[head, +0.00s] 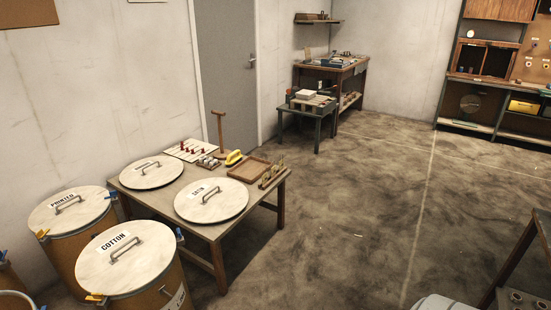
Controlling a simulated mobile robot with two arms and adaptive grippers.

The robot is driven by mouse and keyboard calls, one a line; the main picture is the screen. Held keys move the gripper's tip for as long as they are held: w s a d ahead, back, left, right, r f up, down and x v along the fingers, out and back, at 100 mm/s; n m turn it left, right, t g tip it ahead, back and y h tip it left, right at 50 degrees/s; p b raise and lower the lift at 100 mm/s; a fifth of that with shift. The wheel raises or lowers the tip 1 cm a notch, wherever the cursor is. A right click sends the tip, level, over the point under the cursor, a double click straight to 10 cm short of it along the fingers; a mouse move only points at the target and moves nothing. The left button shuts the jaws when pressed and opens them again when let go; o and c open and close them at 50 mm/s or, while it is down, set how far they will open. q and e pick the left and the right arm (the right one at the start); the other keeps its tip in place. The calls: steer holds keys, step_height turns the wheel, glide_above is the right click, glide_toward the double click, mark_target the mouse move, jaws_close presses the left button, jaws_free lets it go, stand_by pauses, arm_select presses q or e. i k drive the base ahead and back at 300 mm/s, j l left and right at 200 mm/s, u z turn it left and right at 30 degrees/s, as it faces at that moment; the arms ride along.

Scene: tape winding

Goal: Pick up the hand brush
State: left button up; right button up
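I cannot make out a hand brush for certain in the head view. A small yellow object (234,157) lies on the low wooden table (215,232), between a small compartment box (208,162) and a shallow wooden tray (249,170). It is too small to tell what it is. Neither of my grippers is in view.
Two round lids (152,172) (211,200) lie on the table. Two lidded drums, marked PRINTED (70,209) and COTTON (125,257), stand at its left. A small bench (308,113) and a workbench (336,65) stand behind. The middle floor (370,210) is clear.

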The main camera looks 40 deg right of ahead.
mark_target(230, 161)
steer(key=z, duration=1.1)
